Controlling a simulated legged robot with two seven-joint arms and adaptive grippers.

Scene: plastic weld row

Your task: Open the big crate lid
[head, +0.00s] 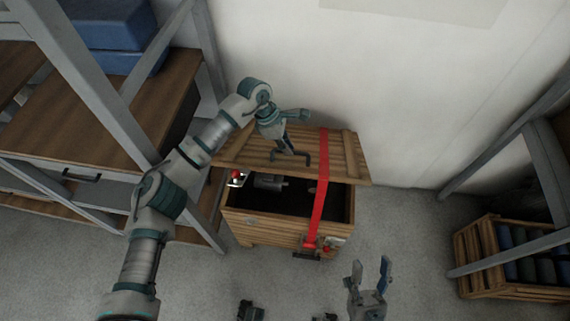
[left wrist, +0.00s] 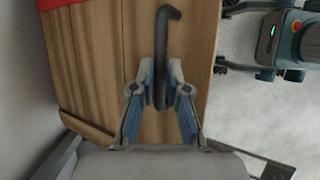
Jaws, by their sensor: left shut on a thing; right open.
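The big wooden crate (head: 270,229) stands on the floor, and its plank lid (head: 343,152) is raised and tilted back, showing a dark inside. A red strap (head: 321,185) runs over the lid and down the front. My left gripper (head: 287,152) is at the dark bent handle (head: 302,157) on the lid. In the left wrist view the blue-padded fingers (left wrist: 160,103) are shut on the handle (left wrist: 161,55), with the lid's planks (left wrist: 90,50) behind. My right gripper (head: 373,272) is open and empty, in front of the crate to the right.
A shelf (head: 100,120) with blue boxes (head: 113,28) stands at the left, close to my left arm. A slatted crate of dark rolls (head: 515,255) stands at the right under a grey frame. A white wall (head: 400,100) is behind the lid. Floor between the crates is clear.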

